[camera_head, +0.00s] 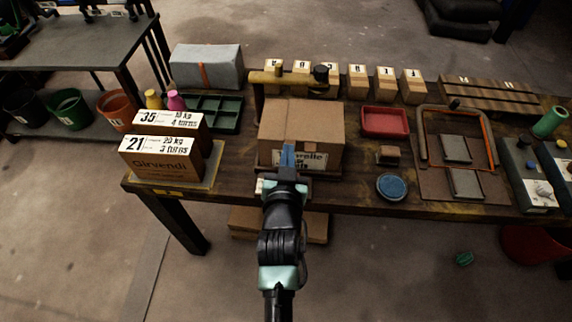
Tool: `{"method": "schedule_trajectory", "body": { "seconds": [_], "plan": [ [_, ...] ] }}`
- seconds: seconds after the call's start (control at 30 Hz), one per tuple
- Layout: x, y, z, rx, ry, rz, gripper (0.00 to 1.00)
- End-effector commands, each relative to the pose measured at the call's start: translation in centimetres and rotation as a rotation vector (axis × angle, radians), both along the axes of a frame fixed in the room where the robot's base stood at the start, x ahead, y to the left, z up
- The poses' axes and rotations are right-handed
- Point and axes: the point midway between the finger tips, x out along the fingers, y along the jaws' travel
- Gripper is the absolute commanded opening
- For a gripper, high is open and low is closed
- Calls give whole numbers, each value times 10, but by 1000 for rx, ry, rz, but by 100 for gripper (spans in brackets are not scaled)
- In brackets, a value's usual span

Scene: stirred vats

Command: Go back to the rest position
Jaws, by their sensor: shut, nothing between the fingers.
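My gripper (287,158) is at the centre of the view, at the end of my arm, which reaches up from the bottom edge. Its blue fingers are shut with nothing between them. They show in front of a cardboard box (302,122) on the wooden table (350,197) and cover part of its label. I cannot tell whether the fingers touch the box.
Two label-bearing boxes (158,167) stand at the table's left. A red tray (385,122), a blue round dish (392,187) and a board with grey pads (430,185) lie to the right. Floor (400,270) in front is mostly clear.

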Motion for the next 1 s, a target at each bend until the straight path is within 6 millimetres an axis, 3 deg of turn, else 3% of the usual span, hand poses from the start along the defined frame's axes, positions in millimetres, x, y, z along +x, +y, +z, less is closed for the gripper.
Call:
{"method": "schedule_trajectory", "body": {
  "seconds": [0.1,0.3,0.53,0.63,0.77,0.9,1.0],
  "plan": [
    [-19,0,4,-1,1,0,0],
    [-38,0,8,-1,2,0,0],
    [-42,0,12,-1,-2,0,0],
    [-35,-1,32,1,-35,-2,0],
    [-17,-4,99,0,-145,-6,0],
    [-4,-11,206,-4,-322,-16,0],
    [-8,-17,282,-14,-451,-22,0]
  ]
}}
